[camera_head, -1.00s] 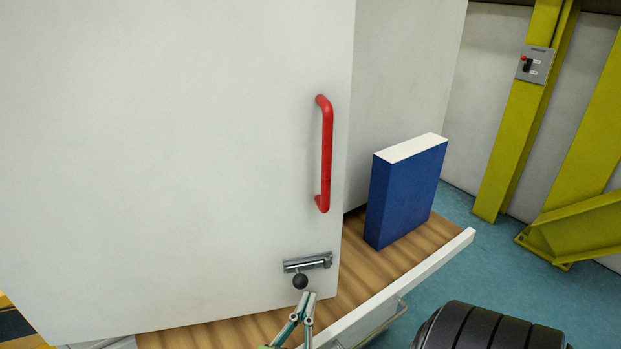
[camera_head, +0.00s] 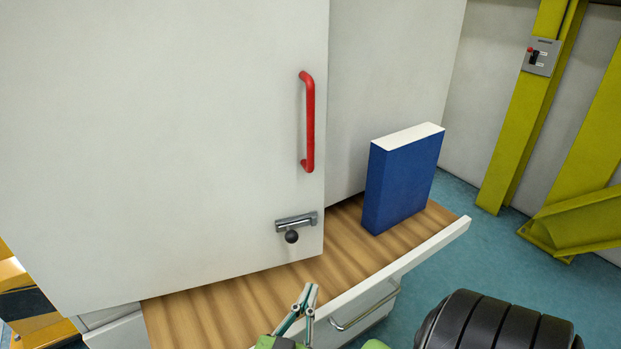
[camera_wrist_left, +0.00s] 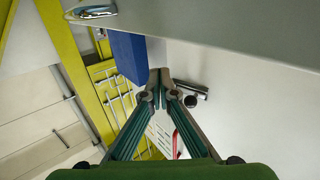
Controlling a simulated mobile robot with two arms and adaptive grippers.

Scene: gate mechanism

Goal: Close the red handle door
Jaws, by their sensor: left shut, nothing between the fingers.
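The white door (camera_head: 180,130) stands on the left above a wooden surface. Its red handle (camera_head: 309,122) is upright near the door's right edge. Below it is a metal latch (camera_head: 297,221) with a black knob (camera_head: 291,237). My left gripper (camera_head: 311,287) is shut and empty, below and in front of the door's lower right corner, apart from it in the head view. In the left wrist view, the closed fingertips (camera_wrist_left: 160,82) appear beside the latch (camera_wrist_left: 190,88), and the red handle (camera_wrist_left: 185,132) is partly hidden by a finger.
A blue box (camera_head: 402,185) with a white top stands on the wooden surface (camera_head: 345,238), right of the door. A white drawer front with a metal handle (camera_head: 365,308) lies below. Yellow posts (camera_head: 520,120) stand at the right on a teal floor.

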